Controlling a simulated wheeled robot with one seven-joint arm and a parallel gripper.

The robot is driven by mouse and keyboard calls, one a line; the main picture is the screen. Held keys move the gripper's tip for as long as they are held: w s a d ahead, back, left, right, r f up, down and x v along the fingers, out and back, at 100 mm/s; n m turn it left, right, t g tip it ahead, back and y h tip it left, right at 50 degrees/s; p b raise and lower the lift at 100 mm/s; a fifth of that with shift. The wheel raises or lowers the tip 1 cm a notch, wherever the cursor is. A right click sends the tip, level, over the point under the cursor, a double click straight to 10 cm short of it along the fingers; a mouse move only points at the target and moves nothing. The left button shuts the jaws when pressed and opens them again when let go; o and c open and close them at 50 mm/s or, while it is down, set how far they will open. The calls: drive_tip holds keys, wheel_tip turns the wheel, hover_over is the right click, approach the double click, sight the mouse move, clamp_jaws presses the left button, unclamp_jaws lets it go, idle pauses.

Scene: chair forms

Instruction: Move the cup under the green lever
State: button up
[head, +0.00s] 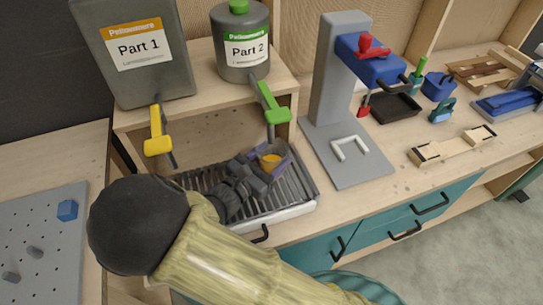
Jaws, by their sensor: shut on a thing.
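The cup is upright or nearly so, over the slatted drip tray (290,189). I cannot tell whether it touches the slats. The green lever (271,103) hangs from the grey container marked Part 2 (243,52), just above the cup in the picture. The yellow lever (157,131) hangs from the container marked Part 1 (137,88), further left.
A grey press-like stand (345,100) with a blue head and red knob rises right of the tray. A black tray (395,108), blue items and a wooden clamp (452,144) lie further right. A grey pegboard (42,240) is at left. The wooden shelf stands behind the drip tray.

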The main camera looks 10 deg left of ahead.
drive_tip(key=shift+s+a+f, duration=0.1)
drive_tip(key=shift+s+f, duration=0.05)
drive_tip(key=shift+f, duration=0.05)
drive_tip(key=shift+f, duration=0.15)
drive_tip(key=o, duration=0.8)
drive_tip(key=shift+c, duration=0.2)
drive_tip(key=shift+r, duration=0.2)
drive_tip(key=b+v, duration=0.1)
drive_tip(key=v, duration=1.1)
drive_tip(key=shift+f, duration=0.1)
